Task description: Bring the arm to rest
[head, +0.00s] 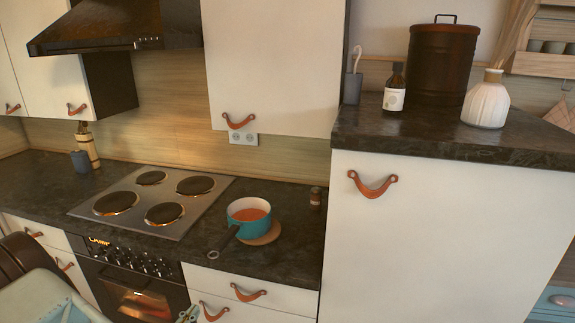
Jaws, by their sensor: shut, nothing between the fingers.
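The tip of what looks like my gripper (188,314) just shows at the bottom edge, in front of the white drawers below the counter. It is shut and holds nothing that I can see. Most of it is cut off by the frame. It is apart from the teal saucepan (249,230), which stands above it on a round wooden board (266,236) on the dark counter. The pan has orange-red contents, and its dark handle points to the lower left.
A hob (150,201) with round plates lies left of the pan, above an oven (140,297). White drawers with leather pulls (249,292) stand beside it. A tall cabinet (440,240) rises at the right. A pale, teal-edged object (40,298) fills the lower left corner.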

